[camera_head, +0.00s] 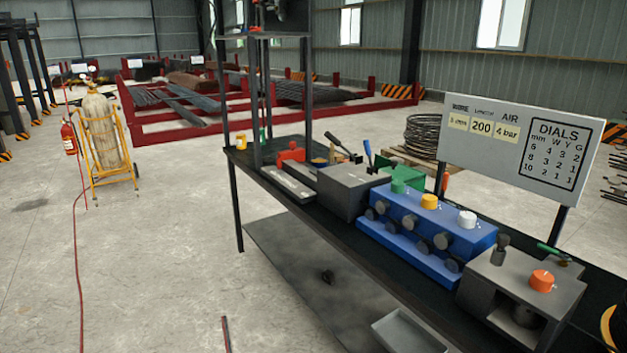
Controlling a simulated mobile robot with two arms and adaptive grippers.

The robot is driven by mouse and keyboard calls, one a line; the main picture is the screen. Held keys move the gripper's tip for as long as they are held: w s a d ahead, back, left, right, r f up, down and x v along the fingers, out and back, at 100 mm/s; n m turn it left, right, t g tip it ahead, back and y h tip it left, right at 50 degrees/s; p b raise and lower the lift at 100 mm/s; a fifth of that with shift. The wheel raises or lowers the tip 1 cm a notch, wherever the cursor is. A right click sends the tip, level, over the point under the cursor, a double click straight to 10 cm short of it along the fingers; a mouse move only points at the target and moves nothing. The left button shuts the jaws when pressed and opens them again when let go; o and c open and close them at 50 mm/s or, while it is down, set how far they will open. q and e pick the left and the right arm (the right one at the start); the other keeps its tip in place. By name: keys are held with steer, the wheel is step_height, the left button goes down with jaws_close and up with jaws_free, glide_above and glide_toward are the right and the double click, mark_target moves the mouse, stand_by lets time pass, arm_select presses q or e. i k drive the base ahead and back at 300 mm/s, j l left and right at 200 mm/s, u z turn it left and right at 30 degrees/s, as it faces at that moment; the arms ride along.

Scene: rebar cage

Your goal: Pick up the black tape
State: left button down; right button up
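I cannot pick out the black tape for certain. A small dark and yellow item (319,162) sits among tools at the far end of the black workbench (345,228). A black and yellow round thing (612,325) is cut off at the right edge. Neither gripper is in view.
A grey box (350,190), a blue straightener with dials (425,228) and a grey unit with an orange knob (520,290) crowd the bench. A sign (520,145) stands behind. A gas cylinder cart (103,140) stands left; the floor between is open.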

mark_target(328, 276)
steer(key=i+j, duration=0.2)
steer(key=i, duration=0.35)
steer(key=i+j, duration=0.2)
steer(key=i, duration=0.35)
steer(key=i+j, duration=0.2)
steer(key=i, duration=0.4)
